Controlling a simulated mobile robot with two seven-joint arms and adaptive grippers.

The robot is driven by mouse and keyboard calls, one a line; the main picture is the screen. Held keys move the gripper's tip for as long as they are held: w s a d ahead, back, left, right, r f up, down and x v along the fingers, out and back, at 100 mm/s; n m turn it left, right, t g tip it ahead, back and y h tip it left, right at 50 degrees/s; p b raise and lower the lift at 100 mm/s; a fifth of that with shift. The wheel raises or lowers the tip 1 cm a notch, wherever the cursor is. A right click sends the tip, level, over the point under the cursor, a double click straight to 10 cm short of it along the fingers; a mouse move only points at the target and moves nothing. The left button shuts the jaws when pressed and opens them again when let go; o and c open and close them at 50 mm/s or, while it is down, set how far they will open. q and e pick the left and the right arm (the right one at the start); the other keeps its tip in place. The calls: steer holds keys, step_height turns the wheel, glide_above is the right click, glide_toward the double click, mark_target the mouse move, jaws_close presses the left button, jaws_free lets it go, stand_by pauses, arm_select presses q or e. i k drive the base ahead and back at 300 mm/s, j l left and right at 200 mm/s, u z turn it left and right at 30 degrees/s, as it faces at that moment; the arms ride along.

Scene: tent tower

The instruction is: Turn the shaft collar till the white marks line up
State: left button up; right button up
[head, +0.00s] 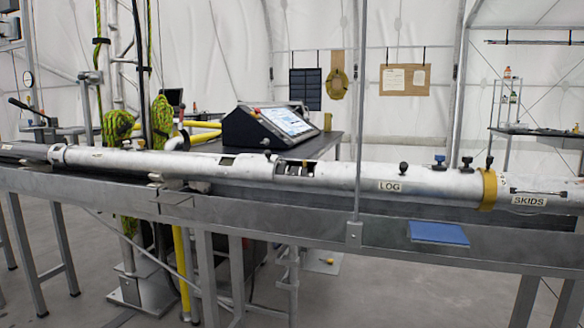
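A long silvery shaft (340,174) lies level along the metal bench, running across the whole picture. I cannot tell which ring the task means. White alignment marks are too small to make out on either. Neither of my grippers is in view, and nothing is seen touching the shaft.
A blue pad (438,233) lies below on the bench (290,226). A console with a screen (288,122) stands behind.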

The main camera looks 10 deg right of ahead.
mark_target(303, 170)
steer(key=i+j+z, duration=0.1)
steer(key=j, duration=0.2)
steer(key=i+j+z, duration=0.2)
steer(key=i+j, duration=0.15)
steer(key=j, duration=0.3)
steer(key=i+j+z, duration=0.1)
steer(key=j, duration=0.25)
steer(key=i+j+z, duration=0.1)
steer(key=j, duration=0.25)
steer(key=i+l, duration=0.05)
